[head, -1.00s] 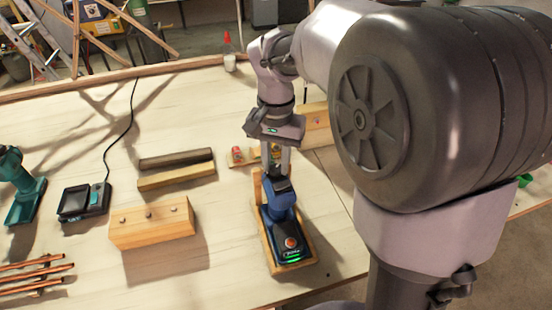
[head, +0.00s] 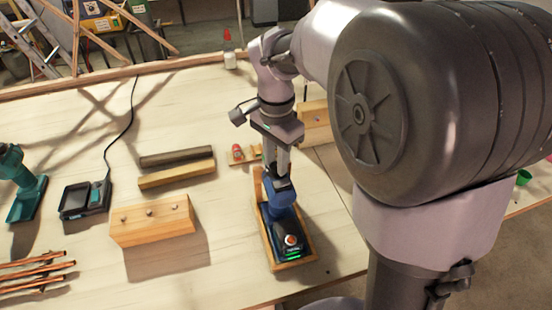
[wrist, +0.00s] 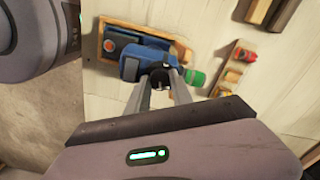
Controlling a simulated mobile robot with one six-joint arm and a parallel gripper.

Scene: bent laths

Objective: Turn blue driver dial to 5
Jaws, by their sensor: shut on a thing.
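The blue driver (head: 281,200) stands in a wooden cradle (head: 309,254) near the table's front edge. Its base carries an orange-red button and a lit green strip. My gripper (head: 275,176) points down at the driver's head from behind, with its fingers shut on the dial. In the wrist view my gripper (wrist: 162,82) closes around the dark round dial (wrist: 160,78) at the end of the blue driver (wrist: 138,62). A green part shows on the driver's right there. The dial's numbers are too small to read.
A wooden block with screws (head: 152,220), two wooden bars (head: 177,174) and a black charger (head: 85,199) lie to the left. A teal driver (head: 27,188) and copper pipes (head: 35,273) are farther left. A small board with a red piece (head: 238,152) lies behind.

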